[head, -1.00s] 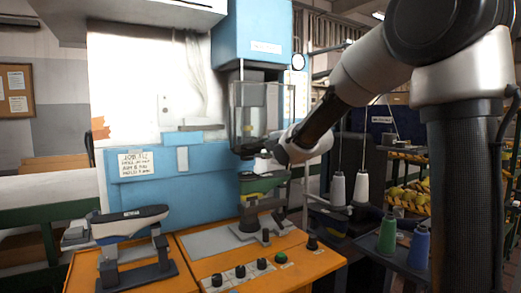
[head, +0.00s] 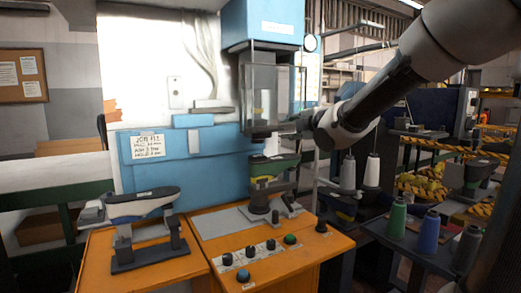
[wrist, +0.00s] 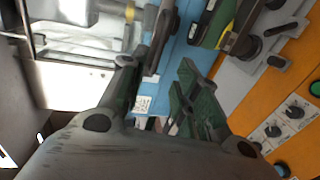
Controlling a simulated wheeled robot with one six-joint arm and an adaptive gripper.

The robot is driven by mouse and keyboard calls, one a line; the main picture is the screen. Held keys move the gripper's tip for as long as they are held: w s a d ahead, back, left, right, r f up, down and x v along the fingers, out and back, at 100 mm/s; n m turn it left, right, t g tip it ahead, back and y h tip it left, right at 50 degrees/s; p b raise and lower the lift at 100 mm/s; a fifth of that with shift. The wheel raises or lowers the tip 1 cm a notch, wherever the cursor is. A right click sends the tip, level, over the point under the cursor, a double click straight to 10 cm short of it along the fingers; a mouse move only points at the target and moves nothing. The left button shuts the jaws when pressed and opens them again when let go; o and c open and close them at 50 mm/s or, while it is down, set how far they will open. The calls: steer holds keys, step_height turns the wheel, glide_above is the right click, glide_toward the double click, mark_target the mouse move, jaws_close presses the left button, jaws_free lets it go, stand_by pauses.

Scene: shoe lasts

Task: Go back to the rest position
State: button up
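My gripper (wrist: 172,72) is open in the wrist view, its two dark green fingers apart with nothing between them. In the head view my wrist is right of the press, and the fingers are mostly hidden. A green and dark shoe last (head: 277,167) sits on the post of the blue press, below its clear guard. Its green and yellow side shows at the top of the wrist view (wrist: 222,25), apart from my fingers. A second, dark-topped grey last (head: 140,205) lies on a stand on the orange bench at left.
The blue press (head: 262,28) and its clear guard (head: 268,95) stand close to my wrist. Knobs (head: 250,252) line the orange bench front (head: 300,262). Thread spools (head: 397,219) stand at right, with racks behind. A noticeboard (head: 22,75) hangs at left.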

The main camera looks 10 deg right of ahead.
steer(key=s+d+f+m+g+h, duration=0.2)
steer(key=s+d+f+m+g, duration=0.15)
steer(key=f+m, duration=0.2)
steer(key=s+d+f+m+g+h, duration=0.2)
steer(key=s+d+f+m, duration=0.25)
steer(key=f, duration=0.25)
steer(key=s+d+f+m+g, duration=0.1)
steer(key=s+m, duration=0.4)
steer(key=s, duration=0.7)
steer(key=s+d+f+m+g, duration=0.1)
steer(key=s+m+g, duration=0.3)
steer(key=s, duration=0.9)
steer(key=d+m, duration=0.1)
steer(key=m, duration=0.1)
steer(key=shift+d+f+m+h, duration=0.15)
steer(key=shift+d+m+h, duration=0.15)
steer(key=shift+d+h, duration=0.1)
